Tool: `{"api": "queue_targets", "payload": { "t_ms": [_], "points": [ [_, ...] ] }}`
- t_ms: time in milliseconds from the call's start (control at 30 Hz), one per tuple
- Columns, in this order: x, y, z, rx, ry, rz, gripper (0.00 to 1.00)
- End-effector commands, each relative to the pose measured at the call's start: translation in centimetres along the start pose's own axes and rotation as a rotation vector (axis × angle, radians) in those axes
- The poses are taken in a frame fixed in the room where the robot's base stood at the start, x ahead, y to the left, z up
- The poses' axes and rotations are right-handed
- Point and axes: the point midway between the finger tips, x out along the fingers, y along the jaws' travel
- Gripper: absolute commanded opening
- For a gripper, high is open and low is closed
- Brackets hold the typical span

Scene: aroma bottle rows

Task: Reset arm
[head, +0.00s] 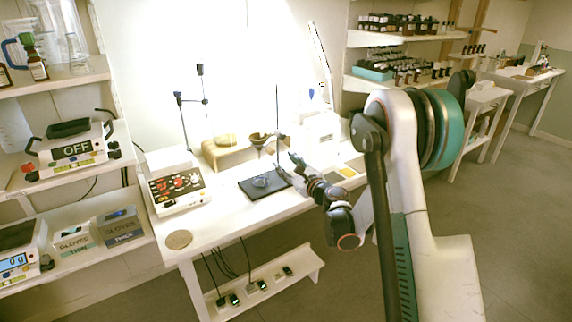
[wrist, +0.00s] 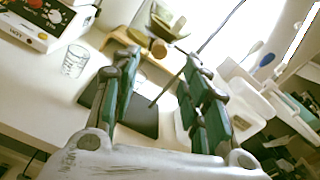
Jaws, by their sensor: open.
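My gripper (head: 296,160) is over the white workbench in the head view, just right of the black stand base (head: 252,188). In the wrist view, my gripper (wrist: 158,88) shows two green-padded fingers spread apart with nothing held between them. The black base (wrist: 142,118) and its thin rod show beyond the fingers. My arm is bent, reaching from the right side of the head view down toward the bench.
A control box (head: 178,190) with a red and black panel stands at the bench's left. A clear glass (wrist: 75,60) stands near it. Shelves of bottles (head: 398,24) line the back right. Open floor (head: 510,200) lies right.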

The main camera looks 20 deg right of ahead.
Motion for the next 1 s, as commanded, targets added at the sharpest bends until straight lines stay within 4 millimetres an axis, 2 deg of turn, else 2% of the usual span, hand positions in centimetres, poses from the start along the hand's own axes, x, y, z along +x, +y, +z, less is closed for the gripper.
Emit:
{"api": "queue_targets", "payload": {
  "t_ms": [133,233,467,700,867,1000],
  "points": [
    [0.0,0.1,0.2,-0.008,0.001,0.003,0.42],
    [-0.2,0.4,1.4,-0.059,0.010,0.022,0.42],
    [-2.2,2.3,7.1,-0.358,0.057,0.132,0.42],
    [-6.4,5.1,12.3,-0.722,0.103,0.282,0.42],
    [-10.2,7.0,14.8,-0.959,0.125,0.390,0.42],
    [-14.0,8.5,16.2,-1.163,0.140,0.489,0.42]
  ]
}}
